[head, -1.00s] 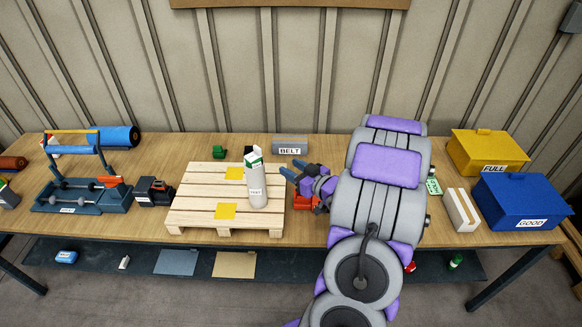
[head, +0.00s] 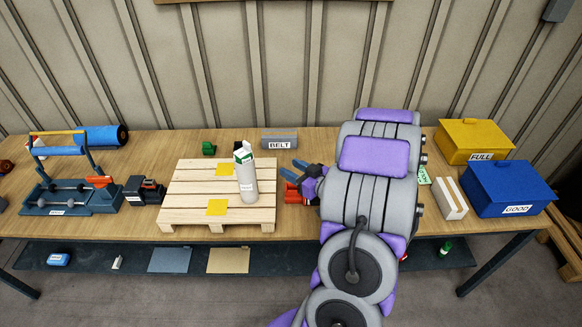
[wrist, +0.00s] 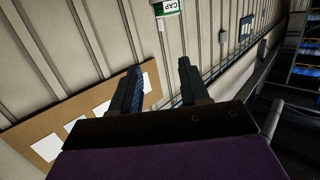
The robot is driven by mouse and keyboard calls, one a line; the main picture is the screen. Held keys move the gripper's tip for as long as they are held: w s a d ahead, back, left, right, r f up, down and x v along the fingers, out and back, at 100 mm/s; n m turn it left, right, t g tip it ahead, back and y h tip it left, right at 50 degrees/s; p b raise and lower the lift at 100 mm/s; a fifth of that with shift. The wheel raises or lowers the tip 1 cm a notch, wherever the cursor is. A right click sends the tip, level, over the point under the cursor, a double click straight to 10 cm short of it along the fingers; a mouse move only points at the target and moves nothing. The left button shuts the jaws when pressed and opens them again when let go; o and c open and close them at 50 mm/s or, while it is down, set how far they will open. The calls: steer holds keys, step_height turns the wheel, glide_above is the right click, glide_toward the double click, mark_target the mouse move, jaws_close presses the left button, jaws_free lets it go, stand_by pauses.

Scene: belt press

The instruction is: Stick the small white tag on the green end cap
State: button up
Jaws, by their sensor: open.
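My gripper (head: 289,168) is open, just right of the pallet and pointing left. In the wrist view my gripper (wrist: 157,84) has nothing between its fingers. A grey cylinder (head: 247,190) with a green-and-white top (head: 243,153) and a white label stands upright on the pallet, left of my gripper and apart from it. A small green piece (head: 209,148) lies behind the pallet. A small green-and-white item (head: 446,248) is on the lower shelf. I cannot make out the small white tag for certain.
The wooden pallet (head: 180,204) has two yellow squares. A grey BELT block (head: 280,138) stands behind. Red parts (head: 293,192) lie by my gripper. Yellow (head: 472,137) and blue (head: 508,182) boxes, a white block (head: 449,198) and a green card (head: 423,175) are right of my arm.

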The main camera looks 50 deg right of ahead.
steer(key=shift+s, duration=0.25)
steer(key=s+p, duration=0.1)
steer(key=s, duration=0.6)
steer(key=shift+a+r, duration=0.2)
steer(key=shift+r, duration=0.1)
stand_by(0.6)
steer(key=shift+w, duration=0.1)
stand_by(1.0)
